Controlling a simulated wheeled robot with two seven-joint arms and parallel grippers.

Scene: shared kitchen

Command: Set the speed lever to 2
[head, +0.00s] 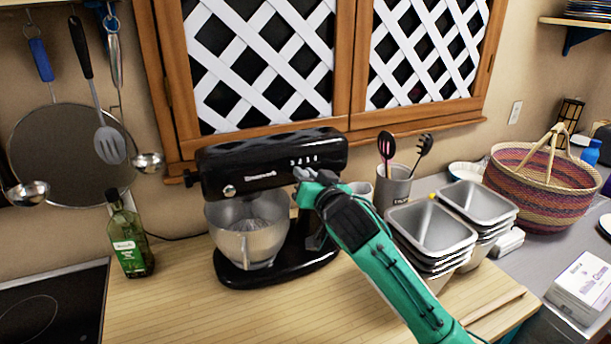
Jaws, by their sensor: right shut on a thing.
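A black stand mixer (270,154) stands on the wooden counter with its head level over a metal bowl (247,230). Small white marks of the speed scale (303,161) show on the side of the mixer head, too small to read. My right gripper (301,174), at the end of a green and black arm, is at the mixer head just below these marks. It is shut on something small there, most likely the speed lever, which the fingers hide. The lever's setting cannot be told. My left gripper is not in view.
A green bottle (130,240) and a black cooktop (50,305) are at the left. Stacked metal pans (433,230), a utensil holder (393,186) and a woven basket (545,185) stand at the right. The counter (185,300) in front of the mixer is clear.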

